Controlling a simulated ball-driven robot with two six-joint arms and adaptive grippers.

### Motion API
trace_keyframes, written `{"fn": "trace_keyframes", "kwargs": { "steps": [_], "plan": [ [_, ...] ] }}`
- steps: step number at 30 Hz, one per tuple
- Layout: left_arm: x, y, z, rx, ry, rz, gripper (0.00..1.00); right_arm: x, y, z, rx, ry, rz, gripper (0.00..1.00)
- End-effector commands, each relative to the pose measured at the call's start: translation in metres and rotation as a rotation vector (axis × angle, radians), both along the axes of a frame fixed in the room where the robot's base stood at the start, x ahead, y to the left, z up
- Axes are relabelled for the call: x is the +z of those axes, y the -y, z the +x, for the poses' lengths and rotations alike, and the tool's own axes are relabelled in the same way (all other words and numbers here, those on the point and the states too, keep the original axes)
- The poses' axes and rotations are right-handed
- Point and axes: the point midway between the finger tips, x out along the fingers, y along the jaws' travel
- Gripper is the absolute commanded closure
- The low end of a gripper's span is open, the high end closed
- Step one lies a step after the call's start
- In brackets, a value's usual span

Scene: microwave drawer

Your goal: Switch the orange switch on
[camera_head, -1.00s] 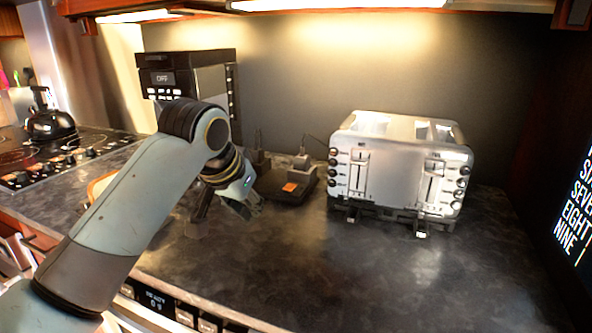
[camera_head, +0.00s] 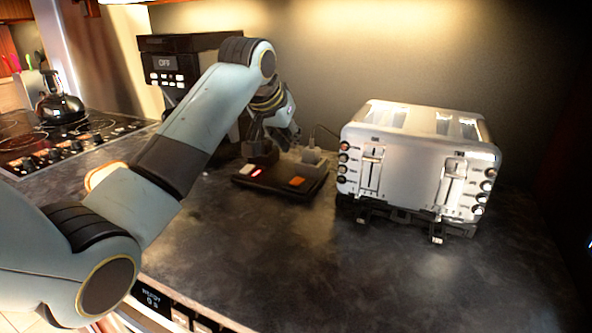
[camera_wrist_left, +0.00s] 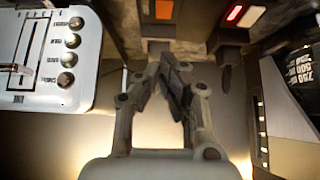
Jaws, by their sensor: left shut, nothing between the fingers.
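The orange switch (camera_head: 297,181) sits on the right front of a dark power strip (camera_head: 270,188) on the counter. It also shows at the top of the left wrist view (camera_wrist_left: 163,10) and looks unlit. Left of it on the strip is a lit red switch (camera_head: 256,172). My left gripper (camera_head: 290,138) is above the back of the strip, beside the plugs. In the left wrist view its fingers (camera_wrist_left: 172,68) are together and empty, just below the orange switch in the picture. Whether they touch a plug is unclear. My right gripper is out of view.
A silver toaster (camera_head: 415,160) stands close to the right of the strip. A grey plug (camera_head: 313,156) and a dark plug (camera_head: 262,154) rise at the strip's back. A black coffee machine (camera_head: 165,62) is behind my arm. The counter in front is clear.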

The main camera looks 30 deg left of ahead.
Motion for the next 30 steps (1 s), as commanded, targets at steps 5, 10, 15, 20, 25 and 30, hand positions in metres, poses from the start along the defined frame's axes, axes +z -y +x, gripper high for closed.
{"fn": "trace_keyframes", "kwargs": {
  "steps": [5, 10, 15, 20, 25, 30],
  "plan": [
    [-0.032, -0.001, 0.024, 0.000, -0.003, -0.002, 1.00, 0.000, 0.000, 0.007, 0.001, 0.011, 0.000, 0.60],
    [-0.060, -0.002, 0.039, -0.001, -0.005, 0.000, 1.00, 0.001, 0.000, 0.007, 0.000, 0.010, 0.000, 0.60],
    [-0.081, -0.002, 0.036, 0.000, -0.001, 0.000, 1.00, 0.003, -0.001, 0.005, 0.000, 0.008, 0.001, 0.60],
    [-0.090, -0.001, 0.035, 0.000, 0.000, 0.000, 1.00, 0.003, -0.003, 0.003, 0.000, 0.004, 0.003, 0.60],
    [-0.091, -0.001, 0.035, 0.000, 0.000, 0.000, 1.00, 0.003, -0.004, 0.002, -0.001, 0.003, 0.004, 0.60],
    [-0.092, -0.002, 0.034, 0.000, 0.000, 0.000, 1.00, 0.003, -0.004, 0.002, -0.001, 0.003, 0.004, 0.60]
  ]
}}
